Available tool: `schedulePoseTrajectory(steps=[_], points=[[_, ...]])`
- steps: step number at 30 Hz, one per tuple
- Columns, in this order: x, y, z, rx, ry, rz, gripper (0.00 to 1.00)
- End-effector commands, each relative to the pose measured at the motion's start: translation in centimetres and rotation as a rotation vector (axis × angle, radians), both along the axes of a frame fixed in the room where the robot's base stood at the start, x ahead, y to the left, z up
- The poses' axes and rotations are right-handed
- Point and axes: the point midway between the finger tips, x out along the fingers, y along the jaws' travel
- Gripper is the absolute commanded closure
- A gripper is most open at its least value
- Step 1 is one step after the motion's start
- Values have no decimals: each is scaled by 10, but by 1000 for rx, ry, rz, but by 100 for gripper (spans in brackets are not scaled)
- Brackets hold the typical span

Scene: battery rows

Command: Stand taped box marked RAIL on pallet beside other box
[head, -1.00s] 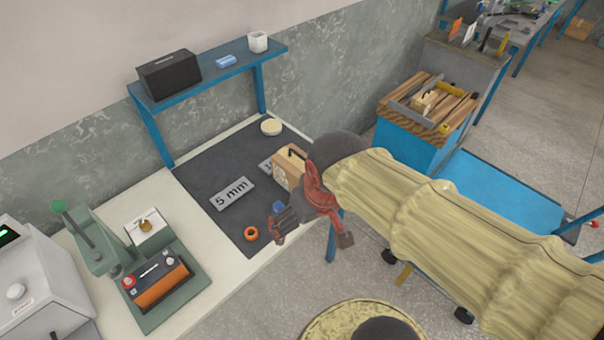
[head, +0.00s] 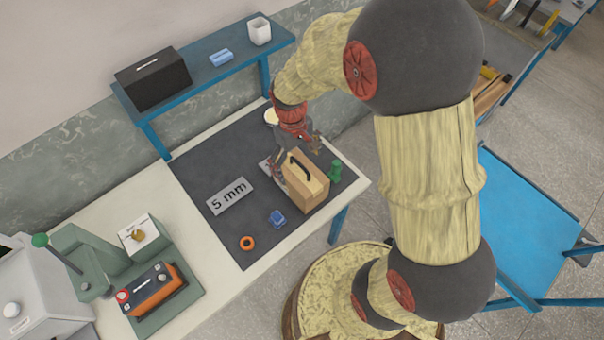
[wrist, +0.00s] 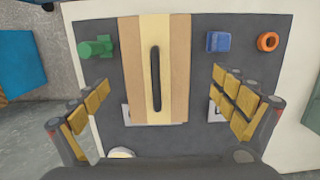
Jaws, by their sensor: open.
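A tan box (head: 305,188) with a black handle on top stands upright on the dark mat near the table's right end. In the wrist view the box (wrist: 180,70) shows from above, with a pale tape strip along its top under the handle. No RAIL marking is readable. My gripper (head: 295,158) is open at the box's back side. In the wrist view its fingers (wrist: 160,105) are spread wide to either side of the box, not touching it. The wooden slatted pallet (head: 490,95) is mostly hidden behind my arm; the other box is not visible now.
Near the box are a green piece (head: 336,170), a blue block (head: 277,218), an orange ring (head: 247,243) and a "5 mm" plate (head: 230,196). A blue shelf (head: 215,72) stands behind. A blue cart (head: 530,215) is at right.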

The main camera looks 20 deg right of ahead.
Motion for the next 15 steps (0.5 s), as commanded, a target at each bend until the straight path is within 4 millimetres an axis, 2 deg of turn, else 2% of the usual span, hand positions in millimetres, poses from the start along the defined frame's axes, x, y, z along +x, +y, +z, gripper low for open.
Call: schedulePoseTrajectory(steps=[3, 8, 15], points=[[-2, -1, -15, 0, 4, -1, 3], [-1, -2, -25, 0, 1, -1, 3], [1, -5, -59, 0, 4, -1, 3]])
